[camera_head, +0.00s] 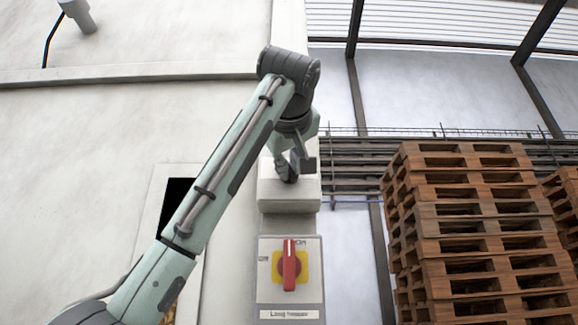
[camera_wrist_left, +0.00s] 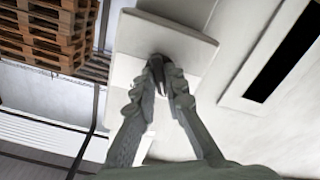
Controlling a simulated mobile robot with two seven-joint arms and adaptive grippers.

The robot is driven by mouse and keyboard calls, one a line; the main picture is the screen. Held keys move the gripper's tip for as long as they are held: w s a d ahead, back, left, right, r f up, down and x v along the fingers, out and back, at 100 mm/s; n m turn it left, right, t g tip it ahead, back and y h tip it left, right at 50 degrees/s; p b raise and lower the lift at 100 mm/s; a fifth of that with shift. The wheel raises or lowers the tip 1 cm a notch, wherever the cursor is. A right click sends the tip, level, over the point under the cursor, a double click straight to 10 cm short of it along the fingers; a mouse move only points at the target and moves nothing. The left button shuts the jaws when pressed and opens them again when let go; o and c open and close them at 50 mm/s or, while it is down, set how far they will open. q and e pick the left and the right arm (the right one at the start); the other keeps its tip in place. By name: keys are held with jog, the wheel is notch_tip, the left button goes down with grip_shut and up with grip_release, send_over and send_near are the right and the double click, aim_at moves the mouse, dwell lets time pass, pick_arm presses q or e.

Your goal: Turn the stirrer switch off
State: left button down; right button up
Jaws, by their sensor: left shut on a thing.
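My left gripper (camera_head: 290,170) is at the front of a pale box (camera_head: 289,200) on the wall column, and its wrist hides much of that box. In the left wrist view my left gripper (camera_wrist_left: 158,72) is shut on a small dark knob (camera_wrist_left: 156,60) on the face of the box (camera_wrist_left: 185,45). The fingers cover most of the knob, so I cannot tell its setting. No label naming it as the stirrer switch is readable. My right gripper is in neither view.
Below is a grey panel (camera_head: 265,300) with a red rotary handle (camera_head: 289,268) on a yellow plate, its handle upright. A dark opening (camera_head: 174,200) is in the wall at left. Stacked wooden pallets (camera_head: 470,225) stand at right.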

pick_arm(q)
jog(key=c, duration=1.6)
grip_release()
jog(key=s, duration=1.2)
jog(key=shift+s, duration=0.1)
